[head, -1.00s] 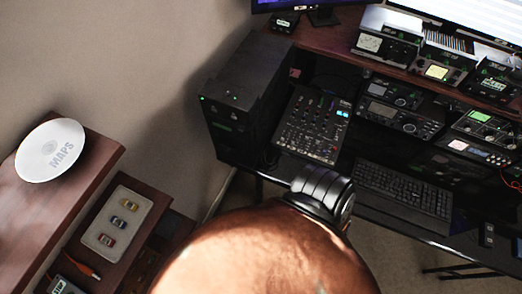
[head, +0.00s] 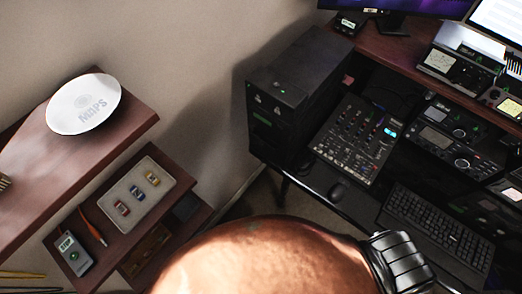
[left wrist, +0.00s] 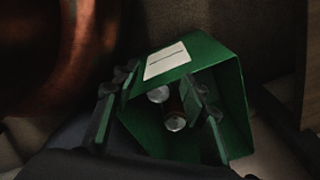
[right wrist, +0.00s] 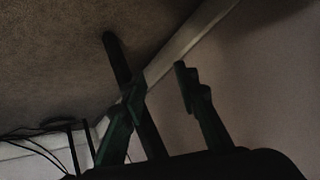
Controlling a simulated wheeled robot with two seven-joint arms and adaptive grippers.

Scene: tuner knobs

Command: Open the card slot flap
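I cannot make out a card slot flap in any view. My left gripper (left wrist: 163,76) is open and empty in the left wrist view. A green open-fronted box (left wrist: 238,105) with a white label and silver round-ended pieces inside lies beyond its fingers; contact cannot be told. My right gripper (right wrist: 157,78) is open and empty, with floor and wall beyond it. Neither gripper shows in the head view.
A large rounded copper-coloured form (head: 260,268) fills the bottom middle. The desk at right holds a mixer (head: 357,138), keyboard (head: 438,228) and radio units (head: 447,140). A shelf (head: 140,112) at left bears a white "MAPS" disc (head: 84,103); below lies a tray of toy cars (head: 137,193).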

